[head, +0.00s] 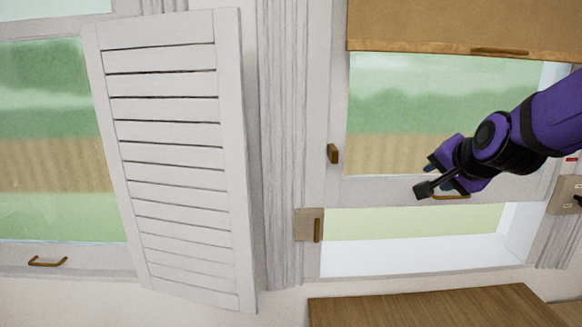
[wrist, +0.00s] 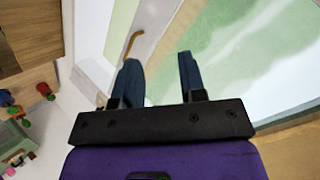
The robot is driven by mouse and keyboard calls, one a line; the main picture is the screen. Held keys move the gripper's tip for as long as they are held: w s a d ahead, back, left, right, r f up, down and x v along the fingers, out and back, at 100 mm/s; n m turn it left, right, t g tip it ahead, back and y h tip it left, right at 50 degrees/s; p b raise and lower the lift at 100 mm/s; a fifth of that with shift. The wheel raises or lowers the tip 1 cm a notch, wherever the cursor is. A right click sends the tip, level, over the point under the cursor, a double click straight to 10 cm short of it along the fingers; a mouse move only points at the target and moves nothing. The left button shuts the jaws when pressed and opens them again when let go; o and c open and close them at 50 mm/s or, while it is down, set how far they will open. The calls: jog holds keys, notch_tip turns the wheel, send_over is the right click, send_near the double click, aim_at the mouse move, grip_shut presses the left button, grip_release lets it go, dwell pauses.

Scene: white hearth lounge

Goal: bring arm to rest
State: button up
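My purple arm reaches in from the right of the head view. My gripper (head: 437,172) is in front of the right window's raised sash, close to the sash's bottom rail. In the wrist view my gripper (wrist: 158,72) shows two dark blue fingers apart, with nothing held between them. The sash's brass handle (head: 451,197) is partly behind my gripper in the head view. In the wrist view this handle (wrist: 131,43) lies beyond the fingertips, apart from them as far as I can tell.
A tan blind (head: 430,25) covers the window's top. A white louvered shutter (head: 175,160) stands left. A wooden surface (head: 430,305) lies below the window gap. A switch plate (head: 566,195) is at right. Several small colored objects (wrist: 20,158) show at the wrist view's lower left.

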jog(key=s+r+n+g, duration=0.1)
jog(key=s+n+g, duration=0.4)
jog(key=s, duration=1.8)
jog(key=n, duration=0.5)
jog(key=shift+s+d+r+g, duration=0.25)
jog(key=shift+s+r+g, duration=0.05)
jog(key=shift+s+r, duration=0.1)
